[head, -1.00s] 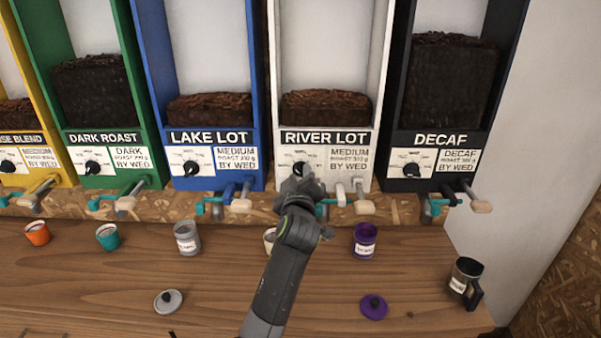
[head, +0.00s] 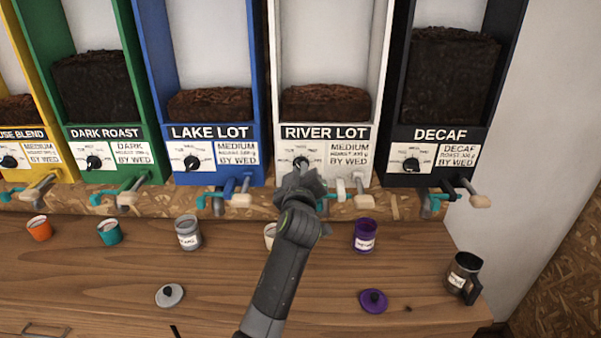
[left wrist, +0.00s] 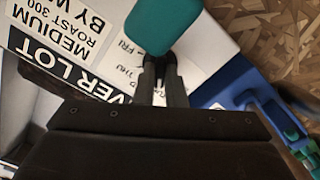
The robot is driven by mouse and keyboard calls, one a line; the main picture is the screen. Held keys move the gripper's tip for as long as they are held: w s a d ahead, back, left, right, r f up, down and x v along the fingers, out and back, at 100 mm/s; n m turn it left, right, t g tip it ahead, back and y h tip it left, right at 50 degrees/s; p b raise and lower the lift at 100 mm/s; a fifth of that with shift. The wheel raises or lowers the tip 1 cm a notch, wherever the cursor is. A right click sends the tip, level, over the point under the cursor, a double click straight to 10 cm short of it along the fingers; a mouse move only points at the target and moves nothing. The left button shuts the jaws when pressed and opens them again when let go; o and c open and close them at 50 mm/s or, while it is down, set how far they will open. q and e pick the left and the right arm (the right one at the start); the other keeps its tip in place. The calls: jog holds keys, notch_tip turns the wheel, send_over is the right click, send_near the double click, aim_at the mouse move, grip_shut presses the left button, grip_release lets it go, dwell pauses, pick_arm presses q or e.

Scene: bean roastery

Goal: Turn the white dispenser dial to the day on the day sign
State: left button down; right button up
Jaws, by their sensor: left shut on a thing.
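The white dispenser (head: 377,90) carries the RIVER LOT label (head: 325,133). Its dial plate (head: 309,150) is partly hidden by my left gripper (head: 302,170), which reaches up to the dial. In the left wrist view my left gripper (left wrist: 160,66) is shut on the small dark dial knob, mostly hidden between its fingertips. FRI and THU print shows on the dial plate (left wrist: 122,62) beside the fingers. The pointer's direction cannot be read. No separate day sign can be made out; the dispenser's card (head: 348,153) reads BY WED. My right gripper is out of view.
The blue dispenser (head: 150,60) and black dispenser (head: 400,80) stand on either side, with levers and spouts below. A teal part (left wrist: 163,25) is close to my fingertips. Cups, including a purple one (head: 365,236), and lids stand on the wooden counter (head: 420,300).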

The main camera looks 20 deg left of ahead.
pick_arm(q)
jog(key=shift+r+m+p, duration=0.1)
jog(key=shift+m+p, duration=0.35)
jog(key=shift+m, duration=2.85)
jog(key=c, duration=1.5)
grip_release()
jog(key=shift+f, duration=0.2)
